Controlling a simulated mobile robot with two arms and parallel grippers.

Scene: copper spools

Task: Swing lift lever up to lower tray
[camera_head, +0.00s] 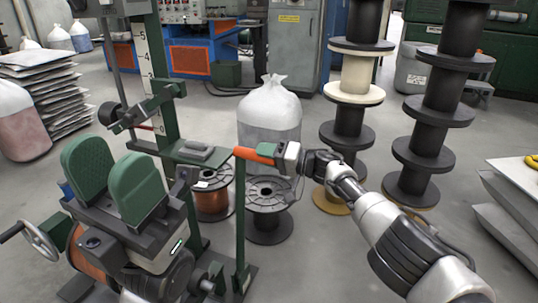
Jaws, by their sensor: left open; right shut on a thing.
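The lift lever's orange handle (246,154) stands out near the top of a slim green post (240,215) and looks roughly level. My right gripper (264,153) is shut on this handle, its green fingers covering the right end. The green tray (184,153) is beside the lever on the left, with a grey block on it. Behind it is a green mast (154,60) with a number scale. My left gripper (111,166) is open in the left foreground, its two green pads apart with nothing between them. It hides part of the machine.
A copper spool (212,203) and a dark spool (268,228) stand on the floor by the post. A filled bag (269,115) is behind. Stacked black spools (432,128) stand to the right. A handwheel (42,242) is at lower left.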

